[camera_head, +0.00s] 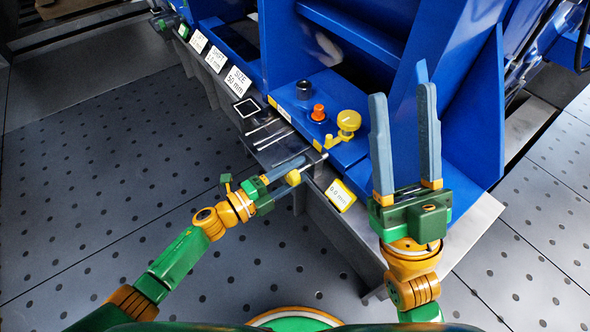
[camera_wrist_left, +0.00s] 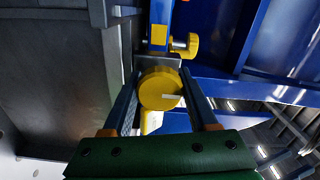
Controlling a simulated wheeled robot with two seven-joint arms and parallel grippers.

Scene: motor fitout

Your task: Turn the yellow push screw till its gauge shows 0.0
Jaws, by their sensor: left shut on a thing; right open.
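The yellow push screw (camera_head: 293,177) is a round knob at the front edge of the blue machine. My left gripper (camera_head: 297,170) is shut on it, one finger on each side. In the left wrist view the knob (camera_wrist_left: 158,92) faces the camera between the fingers of my left gripper (camera_wrist_left: 160,80), with a white line pointing right. The yellow-framed gauge (camera_head: 341,195) is just right of the knob; its small reading looks like 0.0 mm or 0.8 mm, and I cannot tell which. My right gripper (camera_head: 402,90) is open and empty, fingers up, in front of the machine.
Another yellow knob (camera_head: 348,122), an orange knob (camera_head: 318,112) and a black knob (camera_head: 303,89) stand on the blue machine (camera_head: 330,90). A dark tray (camera_head: 250,125) with thin rods and white label plates (camera_head: 237,81) lie to the left. The floor at left is clear.

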